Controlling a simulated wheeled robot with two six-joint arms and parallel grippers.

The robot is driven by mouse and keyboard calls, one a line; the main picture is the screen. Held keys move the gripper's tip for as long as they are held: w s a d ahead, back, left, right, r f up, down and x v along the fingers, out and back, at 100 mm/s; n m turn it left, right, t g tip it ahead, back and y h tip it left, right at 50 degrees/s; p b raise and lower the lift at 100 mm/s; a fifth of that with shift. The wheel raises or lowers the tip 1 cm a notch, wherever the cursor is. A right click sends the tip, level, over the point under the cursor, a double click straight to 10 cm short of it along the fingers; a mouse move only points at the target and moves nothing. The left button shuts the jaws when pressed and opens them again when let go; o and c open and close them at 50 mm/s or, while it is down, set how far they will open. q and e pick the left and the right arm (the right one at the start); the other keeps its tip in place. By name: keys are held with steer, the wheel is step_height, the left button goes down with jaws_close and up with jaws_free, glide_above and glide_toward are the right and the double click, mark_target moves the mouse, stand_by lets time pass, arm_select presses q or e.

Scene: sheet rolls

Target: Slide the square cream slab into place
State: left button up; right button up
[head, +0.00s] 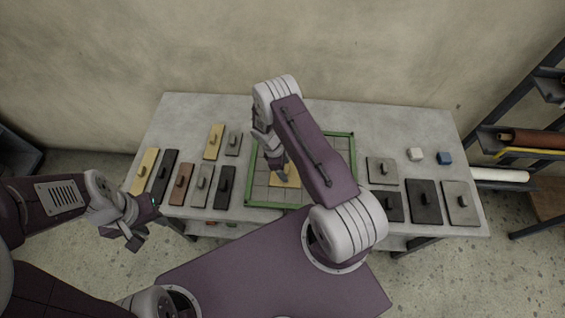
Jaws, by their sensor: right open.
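A cream slab (284,181) lies on the grey grid inside the green frame (252,180) at the middle of the table. My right arm and gripper hide part of it, so its full outline does not show. My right gripper (279,168) is open, pointing down at the slab; I cannot tell whether it touches it. My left gripper (127,232) hangs off the table's front left, away from the slabs; its finger opening is unclear.
Left of the frame lie several narrow knobbed slabs, including a cream one (213,142) and a brown one (181,184). A rack with rolls (535,140) stands at right.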

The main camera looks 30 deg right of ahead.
jaws_close()
steer(key=shift+s+a, duration=0.35)
steer(key=shift+a, duration=1.2)
steer(key=shift+s+a, duration=0.3)
steer(key=shift+a, duration=1.2)
steer(key=shift+s+a, duration=0.35)
steer(key=shift+a, duration=1.2)
jaws_free()
steer(key=shift+a, duration=0.15)
steer(key=shift+r, duration=0.1)
